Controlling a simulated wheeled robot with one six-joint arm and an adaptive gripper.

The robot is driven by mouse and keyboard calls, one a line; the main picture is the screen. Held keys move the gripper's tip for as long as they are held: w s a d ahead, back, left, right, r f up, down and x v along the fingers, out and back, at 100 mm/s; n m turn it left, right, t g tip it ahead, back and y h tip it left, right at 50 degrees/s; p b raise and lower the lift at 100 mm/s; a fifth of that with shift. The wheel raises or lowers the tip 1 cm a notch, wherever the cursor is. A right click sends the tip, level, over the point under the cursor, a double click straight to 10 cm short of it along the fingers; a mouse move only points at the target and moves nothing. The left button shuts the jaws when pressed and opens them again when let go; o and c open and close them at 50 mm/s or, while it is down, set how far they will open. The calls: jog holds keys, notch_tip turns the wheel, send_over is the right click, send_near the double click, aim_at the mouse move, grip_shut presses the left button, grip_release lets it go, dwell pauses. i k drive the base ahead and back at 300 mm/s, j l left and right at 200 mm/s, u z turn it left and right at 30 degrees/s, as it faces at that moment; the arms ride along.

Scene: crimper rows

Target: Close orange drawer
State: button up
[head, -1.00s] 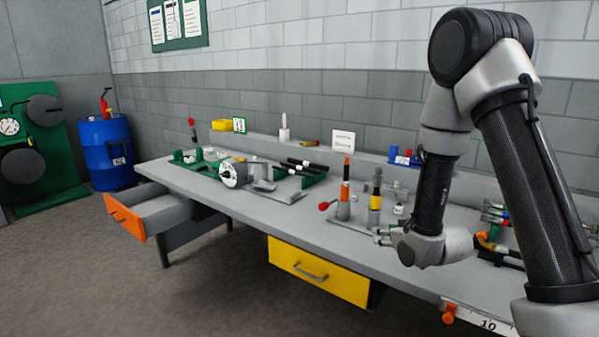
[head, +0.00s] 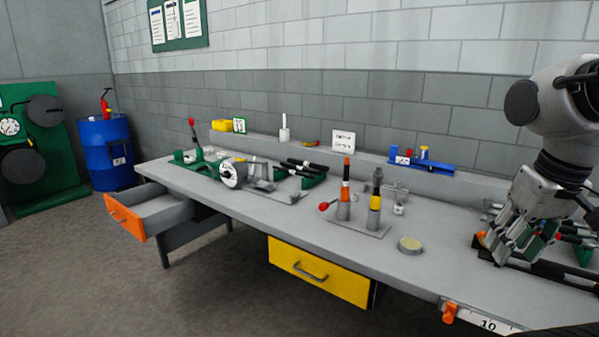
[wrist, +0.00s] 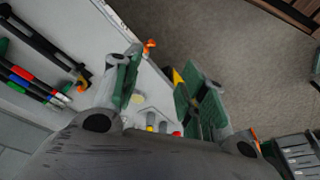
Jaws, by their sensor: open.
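The orange drawer (head: 125,218) is pulled out at the left end of the grey workbench. Its orange front with a handle stands well clear of the bench, and its grey inside shows. My gripper (head: 508,247) is at the far right of the head view, over the bench's right end, far from the orange drawer. In the wrist view my gripper (wrist: 158,95) has its green-padded fingers apart with nothing between them.
A yellow drawer (head: 318,271) sits under the middle of the workbench (head: 290,222). Tools and a stand with coloured handles (head: 357,229) occupy the bench top. A blue barrel (head: 106,152) stands behind the left end. The floor (head: 205,300) in front is clear.

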aim_at(162, 208)
jog(key=u, duration=1.4)
jog(key=i+u, duration=0.35)
jog(key=i, duration=1.9)
